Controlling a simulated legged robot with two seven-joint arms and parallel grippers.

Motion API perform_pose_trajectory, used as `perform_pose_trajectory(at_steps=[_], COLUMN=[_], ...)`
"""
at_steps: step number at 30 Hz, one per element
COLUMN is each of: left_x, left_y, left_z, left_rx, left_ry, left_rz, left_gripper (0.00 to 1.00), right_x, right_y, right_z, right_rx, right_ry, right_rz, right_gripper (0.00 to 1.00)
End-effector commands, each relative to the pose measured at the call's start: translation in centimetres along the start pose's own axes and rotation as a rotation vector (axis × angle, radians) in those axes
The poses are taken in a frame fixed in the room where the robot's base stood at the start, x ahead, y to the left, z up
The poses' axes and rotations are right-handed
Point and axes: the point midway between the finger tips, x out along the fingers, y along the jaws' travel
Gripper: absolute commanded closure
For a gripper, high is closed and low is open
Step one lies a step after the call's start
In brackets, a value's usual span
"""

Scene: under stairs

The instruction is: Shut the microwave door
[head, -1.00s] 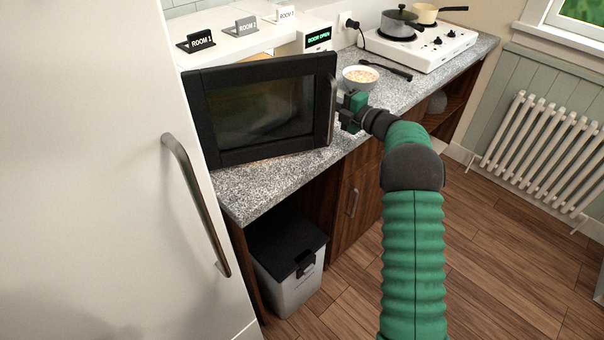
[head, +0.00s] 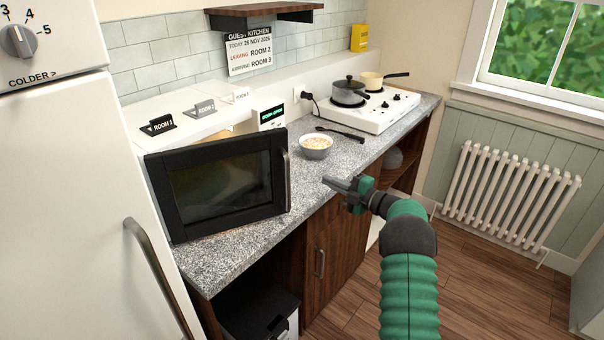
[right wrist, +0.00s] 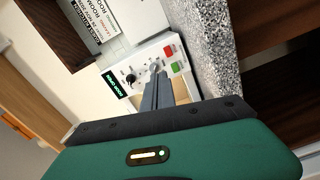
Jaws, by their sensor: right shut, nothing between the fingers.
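The white microwave (head: 183,110) stands on the granite counter, with three room signs on top. Its black-framed door (head: 218,187) with a dark window is swung open toward me, and a metal handle (head: 287,182) runs along its right edge. The panel display (head: 271,116) glows green and reads door open; it also shows in the right wrist view (right wrist: 117,82). My right gripper (head: 328,181) is shut and empty, right of the door's handle edge and apart from it, near the counter's front edge. In the right wrist view its fingers (right wrist: 157,78) point toward the panel. My left gripper is out of view.
A bowl of food (head: 316,147) and a dark utensil (head: 341,134) lie on the counter behind my gripper. A hob (head: 372,112) with two pans stands farther back. A white fridge (head: 90,210) is at left, a bin (head: 258,310) below. Floor at right is clear.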

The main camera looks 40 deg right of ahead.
Motion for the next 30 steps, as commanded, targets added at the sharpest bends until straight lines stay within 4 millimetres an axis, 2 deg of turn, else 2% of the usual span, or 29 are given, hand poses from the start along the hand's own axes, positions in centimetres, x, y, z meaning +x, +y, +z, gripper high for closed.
perform_pose_trajectory(at_steps=[1, 2, 3, 5, 8, 9, 12, 15, 18, 23, 30], left_x=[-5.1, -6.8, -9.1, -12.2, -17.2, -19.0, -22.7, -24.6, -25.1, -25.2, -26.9], left_y=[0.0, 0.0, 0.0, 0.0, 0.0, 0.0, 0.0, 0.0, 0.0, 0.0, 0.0], left_z=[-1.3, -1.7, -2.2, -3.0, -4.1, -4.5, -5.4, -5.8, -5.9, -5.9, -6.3], left_rx=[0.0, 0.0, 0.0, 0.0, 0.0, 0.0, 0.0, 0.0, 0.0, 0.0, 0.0], left_ry=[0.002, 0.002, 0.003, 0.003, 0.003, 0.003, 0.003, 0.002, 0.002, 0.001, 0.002], left_rz=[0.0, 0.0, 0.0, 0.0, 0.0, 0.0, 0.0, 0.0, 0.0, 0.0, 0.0], left_gripper=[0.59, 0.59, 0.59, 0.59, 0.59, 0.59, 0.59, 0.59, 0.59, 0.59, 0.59], right_x=[-2.6, -4.0, -5.8, -8.3, -11.3, -12.2, -13.5, -14.0, -14.2, -13.1, -8.4], right_y=[1.2, 0.4, -0.4, -1.6, -2.1, -1.8, -0.2, 1.4, 1.9, 1.8, 2.3], right_z=[-0.1, -0.3, -1.1, -2.9, -7.7, -10.0, -15.6, -19.5, -21.3, -21.1, -19.9], right_rx=[0.129, 0.213, 0.329, 0.501, 0.785, 0.892, 1.123, 1.275, 1.346, 1.358, 1.357], right_ry=[-0.044, -0.067, -0.094, -0.13, -0.171, -0.181, -0.188, -0.179, -0.171, -0.166, -0.165], right_rz=[0.002, 0.007, 0.018, 0.039, 0.087, 0.11, 0.164, 0.206, 0.225, 0.226, 0.227], right_gripper=[1.0, 1.0, 1.0, 1.0, 1.0, 1.0, 1.0, 1.0, 1.0, 1.0, 1.0])
